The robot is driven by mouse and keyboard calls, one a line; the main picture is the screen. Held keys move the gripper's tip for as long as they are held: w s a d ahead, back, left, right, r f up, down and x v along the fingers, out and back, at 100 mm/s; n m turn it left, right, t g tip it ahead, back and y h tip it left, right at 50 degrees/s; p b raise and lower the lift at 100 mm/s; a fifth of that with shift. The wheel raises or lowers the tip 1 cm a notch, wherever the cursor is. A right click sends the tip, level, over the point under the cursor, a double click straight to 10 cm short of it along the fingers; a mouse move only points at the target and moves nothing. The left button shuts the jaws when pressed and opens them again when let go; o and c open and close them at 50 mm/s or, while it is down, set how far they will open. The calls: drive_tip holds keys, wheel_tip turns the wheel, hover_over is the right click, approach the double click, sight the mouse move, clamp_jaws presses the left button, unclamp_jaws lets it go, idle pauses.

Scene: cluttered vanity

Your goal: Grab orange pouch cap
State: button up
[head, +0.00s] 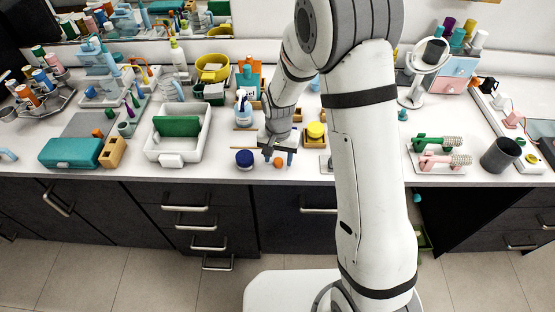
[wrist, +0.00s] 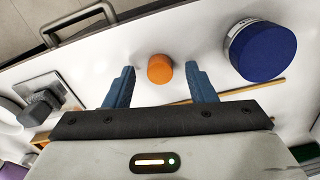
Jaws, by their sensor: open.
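The orange pouch cap (wrist: 160,68) is a small round orange piece on the white counter. In the wrist view it lies between and slightly beyond the two blue fingertips of my gripper (wrist: 160,85), with a gap on each side. In the head view the cap (head: 278,162) sits near the counter's front edge, just beside my gripper (head: 278,160). My gripper is open and empty, pointing down over the counter.
A blue-lidded jar (wrist: 262,50) stands close to the right finger in the wrist view; it also shows in the head view (head: 244,158). A thin wooden stick (wrist: 240,90) lies nearby. The counter's front edge is close.

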drive_tip(key=shift+f, duration=0.15)
drive_tip(key=shift+c, duration=0.5)
drive_tip(key=c, duration=0.9)
drive_tip(key=shift+c, duration=0.2)
